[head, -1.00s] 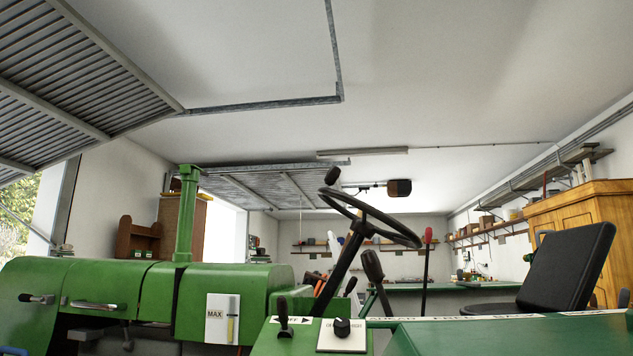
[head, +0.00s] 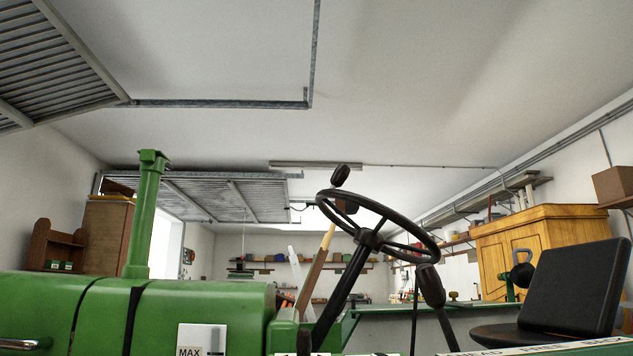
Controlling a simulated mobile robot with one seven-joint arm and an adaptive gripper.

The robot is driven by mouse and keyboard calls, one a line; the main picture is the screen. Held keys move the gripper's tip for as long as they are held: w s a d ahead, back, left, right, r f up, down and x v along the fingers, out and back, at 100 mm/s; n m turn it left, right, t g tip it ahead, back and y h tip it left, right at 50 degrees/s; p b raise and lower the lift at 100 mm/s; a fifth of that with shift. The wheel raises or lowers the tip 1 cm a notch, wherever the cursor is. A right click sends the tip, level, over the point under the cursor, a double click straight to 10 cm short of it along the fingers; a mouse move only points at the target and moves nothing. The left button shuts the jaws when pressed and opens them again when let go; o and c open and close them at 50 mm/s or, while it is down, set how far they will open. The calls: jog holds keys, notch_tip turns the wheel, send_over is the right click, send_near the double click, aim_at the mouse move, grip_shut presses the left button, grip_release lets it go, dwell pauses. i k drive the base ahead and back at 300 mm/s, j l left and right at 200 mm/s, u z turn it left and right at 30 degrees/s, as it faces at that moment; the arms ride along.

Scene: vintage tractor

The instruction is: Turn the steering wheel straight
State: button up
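The black steering wheel (head: 374,233) stands on its slanted black column (head: 338,298) in the middle of the head view. Its rim is tilted, and a black knob (head: 340,174) sticks up from the rim's upper left. I see spokes running from the hub to the rim. My gripper is not in view, and nothing is seen touching the wheel.
The green tractor hood (head: 200,302) with its upright exhaust pipe (head: 146,215) fills the lower left. A black seat (head: 572,288) is right of the wheel. A dark lever (head: 430,287) stands close beside the column. A wooden cabinet (head: 530,235) is behind the seat.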

aim_at(371, 239)
jog(key=i+j, duration=0.2)
jog(key=j, duration=0.15)
jog(key=i+j, duration=0.2)
jog(key=j, duration=0.2)
jog(key=i+j, duration=0.2)
jog(key=j, duration=0.15)
jog(key=i+j+z, duration=0.15)
jog(key=j+z, duration=0.2)
jog(key=i+j+z, duration=0.1)
jog(key=j+z, duration=0.25)
jog(key=j, duration=0.05)
